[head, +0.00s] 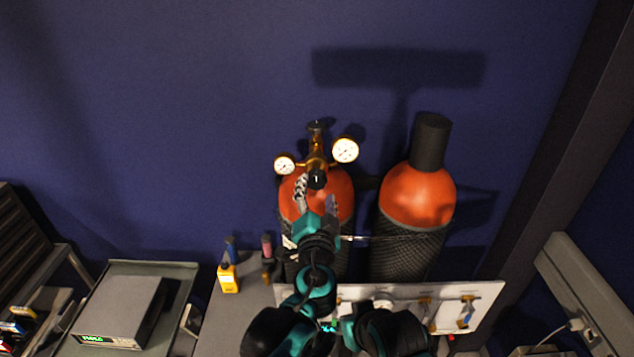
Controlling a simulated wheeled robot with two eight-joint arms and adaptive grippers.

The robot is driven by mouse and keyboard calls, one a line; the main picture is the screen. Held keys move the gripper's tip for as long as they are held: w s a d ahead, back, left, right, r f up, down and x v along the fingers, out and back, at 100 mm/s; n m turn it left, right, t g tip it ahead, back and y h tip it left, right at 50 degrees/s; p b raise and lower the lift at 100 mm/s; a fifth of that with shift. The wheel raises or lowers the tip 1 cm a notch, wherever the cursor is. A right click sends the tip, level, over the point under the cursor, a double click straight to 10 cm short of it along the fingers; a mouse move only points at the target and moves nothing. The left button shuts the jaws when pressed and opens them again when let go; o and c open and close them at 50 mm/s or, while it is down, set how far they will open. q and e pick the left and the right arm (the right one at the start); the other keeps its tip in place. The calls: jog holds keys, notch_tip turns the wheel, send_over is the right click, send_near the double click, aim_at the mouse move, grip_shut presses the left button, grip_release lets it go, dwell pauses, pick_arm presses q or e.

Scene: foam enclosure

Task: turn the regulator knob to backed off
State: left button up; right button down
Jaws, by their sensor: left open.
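The black regulator knob (317,180) sits at the front of a brass regulator (316,161) on top of the left orange gas cylinder (341,186). Two round white gauges flank the regulator, a smaller left gauge (285,165) and a larger right gauge (345,150). My left gripper (317,192) is open, with its fingers spread just below the knob in the picture. The gap to the knob, and whether they touch, cannot be told. My teal and black arm hides the lower front of the cylinder. My right gripper is not seen.
A second orange cylinder (417,190) with a black cap stands to the right. A yellow device (228,279) sits on a grey surface at left, near a boxed instrument (121,310). The blue wall behind is bare.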

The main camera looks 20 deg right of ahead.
pick_arm(q)
jog(key=v, duration=0.6)
jog(key=shift+s, duration=0.25)
jog(key=s+a+f+n+g+y+b, duration=0.1)
jog(key=a+f+n+g+y+b, duration=0.25)
jog(key=a+f, duration=0.75)
jog(key=s+a+f+n+g+y+b, duration=0.15)
jog(key=a+f+n+y+b, duration=0.45)
jog(key=a, duration=0.9)
jog(key=s+a+f+n+g+h+b, duration=0.1)
jog(key=s+a+f+g+h+b, duration=0.1)
jog(key=s+f, duration=0.3)
jog(key=s+a+f+n+g+h+b, duration=0.1)
jog(key=s+a+f+g+h+b, duration=0.1)
jog(key=s+f, duration=0.4)
notch_tip(320, 180, down, 6)
jog(key=a+g+b, duration=0.1)
jog(key=a, duration=0.1)
jog(key=shift+s+a, duration=0.25)
jog(key=shift+a, duration=0.1)
jog(key=shift+r+n, duration=0.1)
jog(key=shift+n, duration=0.15)
